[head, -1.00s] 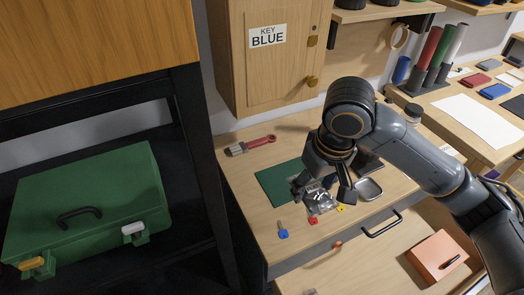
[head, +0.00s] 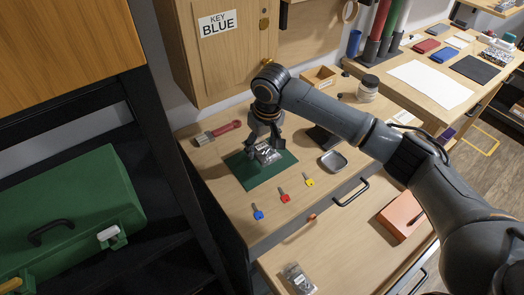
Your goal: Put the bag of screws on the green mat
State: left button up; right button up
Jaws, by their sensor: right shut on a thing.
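The clear bag of screws (head: 266,154) is at the green mat (head: 259,177), over its upper middle part. I cannot tell whether it rests on the mat or hangs just above it. My right gripper (head: 262,147) comes down from above and is shut on the bag, hiding part of it. The mat lies flat on the workbench, its near part bare. My left gripper is not in view.
Blue (head: 257,213), red (head: 284,196) and yellow (head: 308,181) keys lie in front of the mat. A brush (head: 218,132) lies behind left, a metal dish (head: 333,161) to the right. Another clear bag (head: 298,278) lies on the lower surface.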

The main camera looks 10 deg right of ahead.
aim_at(263, 147)
jog(key=shift+w+f+p, duration=0.1)
jog(key=shift+f+p, duration=0.3)
jog(key=shift+f, duration=1.25)
jog(key=o, duration=1.1)
jog(key=shift+f, duration=0.15)
jog(key=shift+o, duration=0.2)
jog(key=r, duration=0.4)
jog(key=s+r, duration=0.1)
jog(key=r, duration=0.7)
jog(key=shift+s+d+r+b, duration=0.15)
jog(key=shift+s+d+b, duration=0.15)
jog(key=shift+s+b, duration=0.05)
